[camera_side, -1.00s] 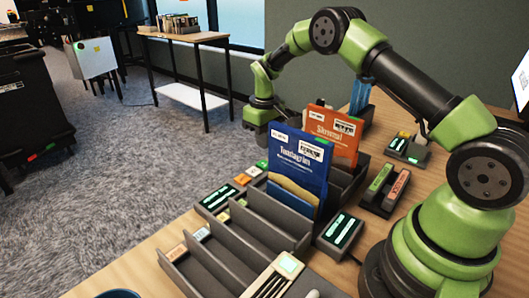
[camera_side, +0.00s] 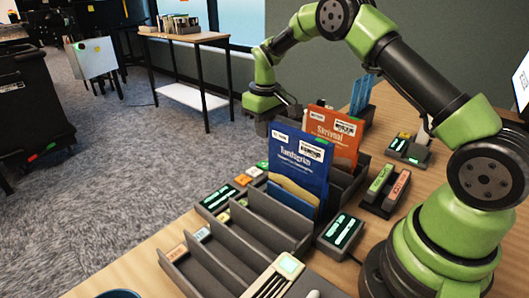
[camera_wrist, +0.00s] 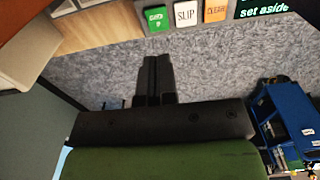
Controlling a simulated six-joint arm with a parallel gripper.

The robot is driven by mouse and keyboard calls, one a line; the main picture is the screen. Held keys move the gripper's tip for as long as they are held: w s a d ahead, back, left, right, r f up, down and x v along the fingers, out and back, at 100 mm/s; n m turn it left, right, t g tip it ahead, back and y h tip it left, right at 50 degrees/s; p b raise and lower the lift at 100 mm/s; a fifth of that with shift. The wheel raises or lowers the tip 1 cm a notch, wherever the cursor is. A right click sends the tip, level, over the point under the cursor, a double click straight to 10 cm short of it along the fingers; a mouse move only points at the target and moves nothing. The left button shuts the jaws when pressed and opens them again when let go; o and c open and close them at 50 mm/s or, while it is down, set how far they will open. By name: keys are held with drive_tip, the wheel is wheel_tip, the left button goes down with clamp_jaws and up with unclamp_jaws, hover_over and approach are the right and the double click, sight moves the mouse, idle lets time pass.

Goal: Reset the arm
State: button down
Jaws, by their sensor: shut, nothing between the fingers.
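My green arm arches from its base at the right over the table. Its gripper end (camera_side: 264,126) hangs beyond the slotted rack, above the far table edge, partly hidden behind the blue book. In the wrist view my gripper's two dark fingers (camera_wrist: 158,62) are together with nothing between them, over grey carpet. The blue book (camera_side: 299,165) and the orange book (camera_side: 333,135) stand in the dark slotted rack (camera_side: 208,262). My gripper is apart from both books.
Small lit display boxes (camera_side: 340,231) stand beside the rack. A holder with green and red pieces (camera_side: 383,190) is to its right. Wrist view: green, white "SLIP" (camera_wrist: 186,15) and orange tiles line the table edge; a blue cart (camera_wrist: 288,122) stands right.

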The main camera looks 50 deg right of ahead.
drive_tip(key=s+a+r+m+t, duration=0.15)
drive_tip(key=s+a+r, duration=0.3)
drive_tip(key=r, duration=0.45)
drive_tip(key=s+a+r+m+t, duration=0.1)
drive_tip(key=s+a+r+t, duration=0.15)
drive_tip(key=s+r, duration=0.5)
drive_tip(key=s+a+r+t+y, duration=0.1)
drive_tip(key=s+a, duration=0.1)
drive_tip(key=s, duration=0.5)
drive_tip(key=s+a+r+m+t+y, duration=0.1)
drive_tip(key=s+a+r, duration=0.1)
drive_tip(key=s, duration=0.5)
drive_tip(key=shift+s+a+t, duration=0.15)
drive_tip(key=shift+a+t, duration=0.05)
drive_tip(key=shift+t, duration=0.2)
